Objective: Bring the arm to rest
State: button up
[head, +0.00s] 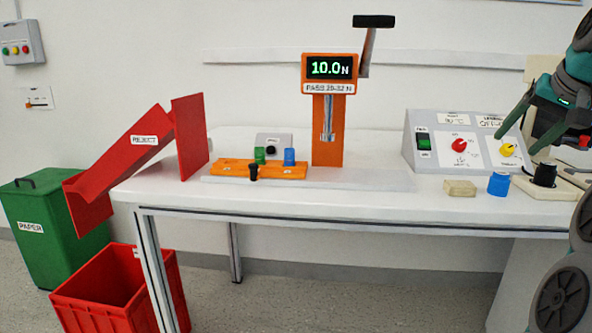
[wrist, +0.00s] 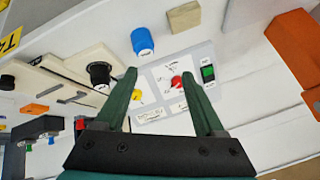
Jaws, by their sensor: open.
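My gripper (head: 515,145) is at the right of the head view, its two green fingers spread apart and pointing down toward the control box (head: 409,140). In the wrist view my gripper (wrist: 159,73) is open, with nothing held between the fingers. The yellow knob (head: 508,150) on the box shows close to the fingertips in the head view. In the wrist view the yellow knob (wrist: 137,95) and red knob (wrist: 177,81) appear between the fingers. I cannot tell whether a finger touches the yellow knob; a gap seems to show.
A blue cylinder (head: 498,184), a beige block (head: 459,188) and a black knob on a pale base (head: 544,174) stand before the box. An orange force gauge (head: 328,130) reads 10.0 N. The red reject chute (head: 150,150) is left. White tabletop (head: 400,205) is clear at front.

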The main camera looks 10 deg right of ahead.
jog(key=s+a+f+n+g+y+p, duration=0.1)
jog(key=s+a+f+n+g, duration=0.15)
jog(key=a+f, duration=0.75)
jog(key=s+a+f+n+g+y, duration=0.1)
jog(key=s+a+f+n+g, duration=0.35)
jog(key=a, duration=1.05)
jog(key=s+a+f+g, duration=0.1)
jog(key=s+a+f, duration=0.3)
jog(key=s+f, duration=0.6)
jog(key=s+a+f+g+h+p, duration=0.1)
jog(key=s+a+f, duration=0.3)
jog(key=s+f, duration=0.7)
jog(key=shift+s+n+g, duration=0.3)
jog(key=shift+s, duration=0.3)
